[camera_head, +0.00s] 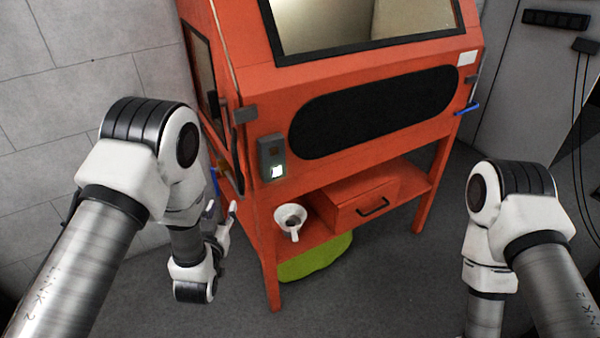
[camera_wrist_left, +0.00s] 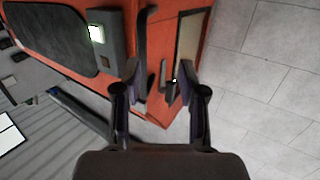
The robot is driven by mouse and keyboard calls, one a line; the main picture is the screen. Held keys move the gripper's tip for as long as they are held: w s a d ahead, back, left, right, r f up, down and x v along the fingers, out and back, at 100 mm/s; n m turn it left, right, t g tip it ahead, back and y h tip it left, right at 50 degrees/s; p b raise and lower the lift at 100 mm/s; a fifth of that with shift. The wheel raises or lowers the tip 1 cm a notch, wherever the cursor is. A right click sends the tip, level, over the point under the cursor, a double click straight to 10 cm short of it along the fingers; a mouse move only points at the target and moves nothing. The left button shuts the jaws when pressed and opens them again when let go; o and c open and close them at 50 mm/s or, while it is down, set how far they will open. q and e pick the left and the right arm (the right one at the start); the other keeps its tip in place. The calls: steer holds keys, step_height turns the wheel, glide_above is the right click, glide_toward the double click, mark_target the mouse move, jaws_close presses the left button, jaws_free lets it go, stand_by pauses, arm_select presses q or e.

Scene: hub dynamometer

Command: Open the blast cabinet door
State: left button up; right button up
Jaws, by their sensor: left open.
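The blast cabinet (camera_head: 265,110) is an orange box on legs, with a dark-framed window on its sloping top. Its left side face carries a narrow dark-framed window (camera_head: 203,75), and a black vertical bar handle (camera_head: 236,150) is near the front edge. The side face and bar also show in the left wrist view (camera_wrist_left: 144,45). The side door looks closed. My left gripper (camera_head: 222,208) is open and empty, low beside the cabinet's left side. In the left wrist view its fingers (camera_wrist_left: 160,92) are spread, with a small dark fitting (camera_wrist_left: 173,84) seen between them; contact cannot be told. My right gripper is out of view.
A grey switch box (camera_head: 272,158) is on the front left corner. A white funnel-like cup (camera_head: 290,218) and an orange drawer (camera_head: 365,203) are on the lower shelf, above a green item (camera_head: 315,262). A blue lever (camera_head: 467,109) juts out right. Grey wall (camera_head: 50,100) stands left.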

mark_target(237, 174)
arm_select(q)
steer(key=shift+t+h, duration=0.3)
steer(key=shift+t, duration=0.3)
steer(key=w+d+r, duration=0.1)
steer(key=w, duration=0.2)
steer(key=w+r, duration=0.1)
steer(key=w, duration=0.2)
steer(key=w+d+r, duration=0.1)
steer(key=w+r, duration=0.1)
steer(key=w, duration=0.1)
steer(key=shift+w+d, duration=0.1)
steer(key=shift+d, duration=0.25)
steer(key=shift+w+p, duration=0.3)
steer(key=shift+w, duration=0.05)
steer(key=shift+a+f, duration=0.1)
steer(key=shift+a, duration=0.15)
jaws_close()
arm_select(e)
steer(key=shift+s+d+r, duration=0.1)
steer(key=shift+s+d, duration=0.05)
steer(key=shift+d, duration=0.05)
